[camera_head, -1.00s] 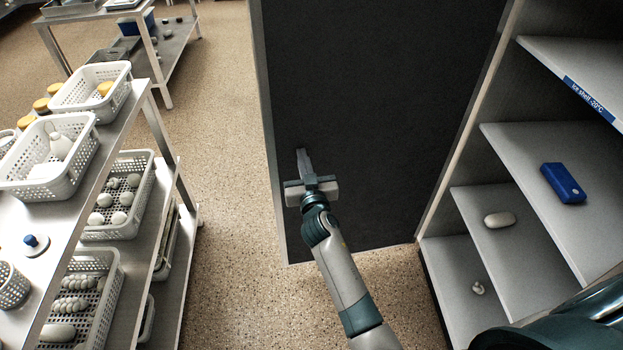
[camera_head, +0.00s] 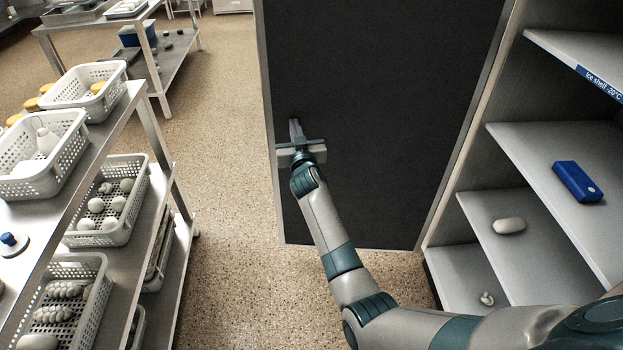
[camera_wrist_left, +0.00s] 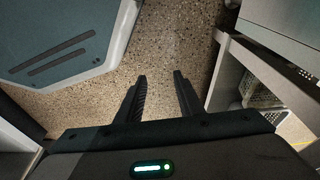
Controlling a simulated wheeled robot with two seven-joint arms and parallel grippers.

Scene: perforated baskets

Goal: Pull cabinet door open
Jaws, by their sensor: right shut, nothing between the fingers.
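The cabinet door (camera_head: 370,110) is a dark panel with a light metal frame. It stands swung open, out from the left side of the shelved cabinet (camera_head: 545,130). My right gripper (camera_head: 295,128) is shut and empty. It lies against or just in front of the door's dark inner face, near its free left edge; I cannot tell if it touches. The door's handle is not visible. My left gripper shows in the left wrist view (camera_wrist_left: 160,82), fingers apart, with only floor between them.
A blue box (camera_head: 577,182) and pale items lie on the cabinet shelves. At left, a metal rack (camera_head: 150,120) holds white perforated baskets (camera_head: 88,120). Another rack (camera_head: 160,75) stands behind. Speckled floor (camera_head: 225,150) is clear between rack and door.

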